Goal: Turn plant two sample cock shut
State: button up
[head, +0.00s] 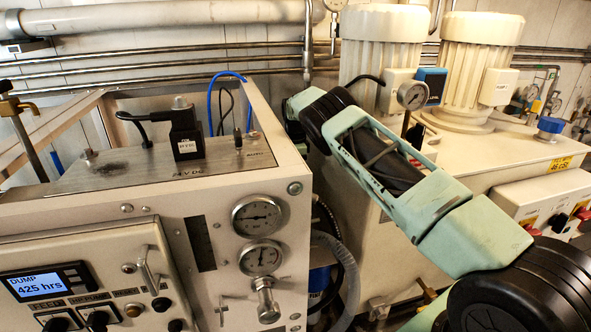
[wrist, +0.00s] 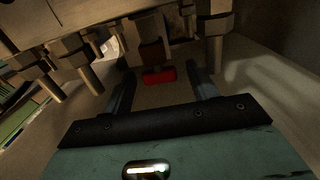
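In the wrist view my gripper (wrist: 160,84) is open, its two dark fingers apart. A small red handle end (wrist: 160,76) lies between and just past the fingers, below a brownish fitting (wrist: 152,45). It looks like a cock handle, but no label shows which plant it belongs to. I cannot tell whether the fingers touch it. In the head view my arm reaches down behind the pale cabinet, and my gripper is hidden there.
Several metal fittings with downward stubs (wrist: 215,45) hang close around the fingers in the wrist view. Large pump motors (head: 478,65) stand behind my arm.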

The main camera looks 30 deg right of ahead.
jog(key=shift+r, duration=0.1)
notch_tip(320, 180, up, 17)
jog(key=shift+w+r, duration=0.15)
dwell(0.5)
dwell(0.5)
